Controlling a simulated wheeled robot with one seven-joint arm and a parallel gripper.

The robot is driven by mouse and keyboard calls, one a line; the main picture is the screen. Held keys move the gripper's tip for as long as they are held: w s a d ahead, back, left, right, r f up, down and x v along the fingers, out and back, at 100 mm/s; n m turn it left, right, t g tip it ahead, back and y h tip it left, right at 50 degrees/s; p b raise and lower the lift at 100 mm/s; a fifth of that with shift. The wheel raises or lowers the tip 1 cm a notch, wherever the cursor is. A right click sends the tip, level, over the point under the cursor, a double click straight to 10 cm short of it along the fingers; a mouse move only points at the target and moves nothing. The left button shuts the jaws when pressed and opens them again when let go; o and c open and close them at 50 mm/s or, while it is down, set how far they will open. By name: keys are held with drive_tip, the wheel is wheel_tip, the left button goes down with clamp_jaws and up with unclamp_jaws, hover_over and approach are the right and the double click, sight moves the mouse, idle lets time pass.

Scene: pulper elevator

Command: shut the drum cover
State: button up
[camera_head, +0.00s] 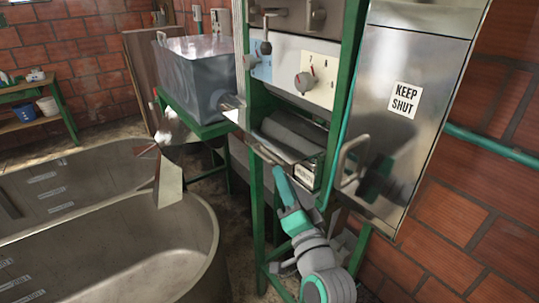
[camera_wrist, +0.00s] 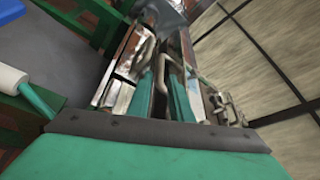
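The drum cover (camera_head: 394,110) is a shiny metal panel labelled "KEEP SHUT". It stands swung out to the right of the green machine frame in the head view. A bent metal handle (camera_head: 345,160) is at its lower left side. The grey drum (camera_head: 292,132) shows uncovered in the machine opening. My gripper (camera_wrist: 163,92) appears open, with its two teal fingers apart and nothing visibly held between them. In the head view it is below the opening, left of the handle and apart from it; its fingertips are hard to make out there.
The green machine frame (camera_head: 256,215) stands close around my arm. A grey tank (camera_head: 195,72) and a large metal trough (camera_head: 115,225) lie left. A brick wall (camera_head: 480,225) and green pipe (camera_head: 490,144) are right.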

sight(273, 156)
drive_tip(key=x, duration=0.7)
drive_tip(key=shift+w+r, duration=0.15)
drive_tip(key=shift+w, duration=0.15)
drive_tip(key=shift+w+a+r, duration=0.1)
drive_tip(key=shift+w+a, duration=0.2)
drive_tip(key=shift+w, duration=0.15)
